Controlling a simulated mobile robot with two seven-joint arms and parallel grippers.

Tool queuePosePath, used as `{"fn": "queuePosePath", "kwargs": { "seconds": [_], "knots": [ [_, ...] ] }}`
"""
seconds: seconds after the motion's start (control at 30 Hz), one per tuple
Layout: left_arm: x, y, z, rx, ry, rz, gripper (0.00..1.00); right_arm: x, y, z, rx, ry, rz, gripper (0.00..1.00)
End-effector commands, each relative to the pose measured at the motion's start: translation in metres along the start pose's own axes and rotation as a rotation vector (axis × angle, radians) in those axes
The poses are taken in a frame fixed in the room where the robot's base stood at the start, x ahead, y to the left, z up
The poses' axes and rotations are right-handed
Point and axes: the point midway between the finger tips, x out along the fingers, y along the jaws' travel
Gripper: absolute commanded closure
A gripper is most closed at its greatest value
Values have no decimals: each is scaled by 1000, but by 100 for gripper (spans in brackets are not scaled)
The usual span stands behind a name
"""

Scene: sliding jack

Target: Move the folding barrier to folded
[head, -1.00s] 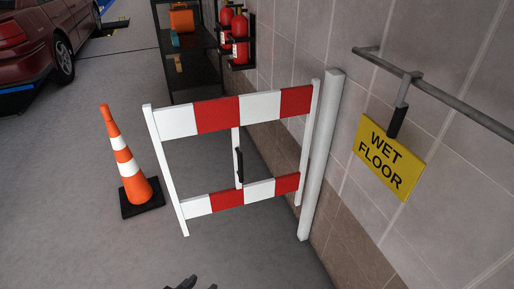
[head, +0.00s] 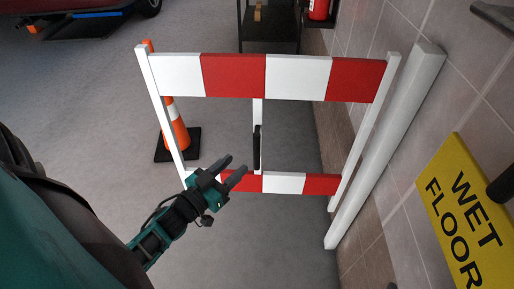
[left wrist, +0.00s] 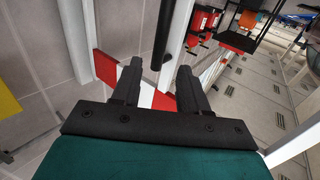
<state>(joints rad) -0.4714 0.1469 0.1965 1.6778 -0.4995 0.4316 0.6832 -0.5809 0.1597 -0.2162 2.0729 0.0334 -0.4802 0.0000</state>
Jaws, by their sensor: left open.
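The folding barrier (head: 297,76) stands spread out across the floor, with red and white boards between two white end posts. A black upright handle (head: 257,147) is on its white middle bar; the dark handle also shows in the left wrist view (left wrist: 169,32). My left gripper (head: 239,164) is open and empty, by the lower board and a little left of and below the handle in the head view. In the left wrist view the handle lies beyond and between the fingertips (left wrist: 160,72), apart from them. My right gripper is out of view.
A white wall post (head: 385,145) and tiled wall stand close on the right, with a yellow wet floor sign (head: 462,215). An orange cone (head: 178,130) stands behind the barrier's left post. A dark shelf (head: 270,28) is further back.

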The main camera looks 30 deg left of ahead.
Motion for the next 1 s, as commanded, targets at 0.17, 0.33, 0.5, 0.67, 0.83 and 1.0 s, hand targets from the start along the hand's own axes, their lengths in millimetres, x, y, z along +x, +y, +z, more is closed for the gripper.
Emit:
{"fn": "queuePosePath", "kwargs": {
  "seconds": [0.17, 0.33, 0.5, 0.67, 0.83, 1.0],
  "knots": [
    [41, 0, 1, 1, 3, 0, 56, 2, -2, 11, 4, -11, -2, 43],
    [72, 0, 0, 0, 3, 0, 56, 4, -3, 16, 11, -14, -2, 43],
    [92, 0, 1, 0, 0, -1, 56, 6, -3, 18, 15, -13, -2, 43],
    [99, 0, 0, 1, 0, 0, 56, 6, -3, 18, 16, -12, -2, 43],
    [100, 0, 0, 1, -1, -1, 56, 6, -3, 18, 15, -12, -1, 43],
    [100, 0, 0, 0, -1, -1, 64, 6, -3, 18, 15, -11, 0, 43]
  ]
}}
